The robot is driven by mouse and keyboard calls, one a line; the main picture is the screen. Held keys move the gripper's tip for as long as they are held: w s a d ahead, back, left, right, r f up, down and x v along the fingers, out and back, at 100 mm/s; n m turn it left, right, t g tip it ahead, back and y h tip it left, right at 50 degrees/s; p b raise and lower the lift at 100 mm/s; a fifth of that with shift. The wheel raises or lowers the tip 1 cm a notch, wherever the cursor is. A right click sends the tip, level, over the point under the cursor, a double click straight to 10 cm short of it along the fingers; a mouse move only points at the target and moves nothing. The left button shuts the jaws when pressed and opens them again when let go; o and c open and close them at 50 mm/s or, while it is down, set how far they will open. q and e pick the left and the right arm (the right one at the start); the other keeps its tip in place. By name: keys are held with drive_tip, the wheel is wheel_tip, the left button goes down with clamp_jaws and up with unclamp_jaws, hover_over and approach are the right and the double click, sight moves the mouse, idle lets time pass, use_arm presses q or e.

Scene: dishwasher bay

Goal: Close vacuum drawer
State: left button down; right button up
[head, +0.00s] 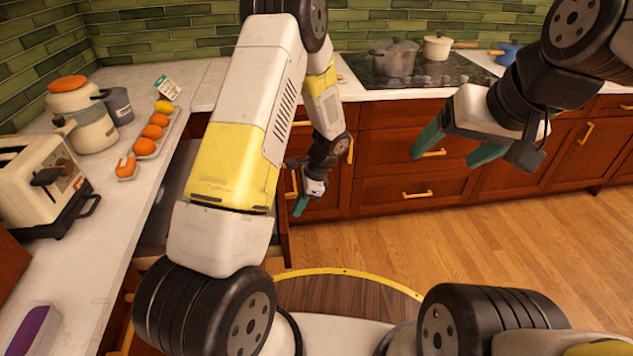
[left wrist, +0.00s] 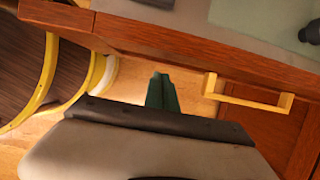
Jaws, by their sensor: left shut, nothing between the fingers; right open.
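The vacuum drawer (head: 284,235) is pulled out from under the left counter, and my left arm hides most of it. In the left wrist view its wooden front (left wrist: 200,47) runs across the top, with grey space inside behind it. A yellow bar handle (left wrist: 250,100) is on the outer side. My left gripper (head: 302,204) is on the outer side of the drawer front. Its green fingers (left wrist: 163,92) are together and empty, left of the handle and apart from it in the picture. My right gripper (head: 447,158) is open and empty, high before the far cabinets.
The left counter (head: 110,235) holds a toaster (head: 45,180), an orange-lidded canister (head: 80,115) and a tray of orange fruit (head: 145,147). Pots (head: 395,57) stand on the far stove. The wooden floor (head: 450,240) to the right is clear.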

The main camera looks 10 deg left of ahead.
sight(170, 216)
use_arm(q)
drive_tip(key=shift+s+a, duration=0.2)
drive_tip(key=shift+a, duration=0.4)
drive_tip(key=s+a, duration=0.3)
drive_tip(key=a, duration=0.8)
drive_tip(key=s+a, duration=0.3)
drive_tip(key=a, duration=0.9)
drive_tip(key=s+a, duration=0.4)
drive_tip(key=a, duration=0.7)
drive_tip(key=shift+a, duration=0.15)
drive_tip(key=shift+w, duration=0.1)
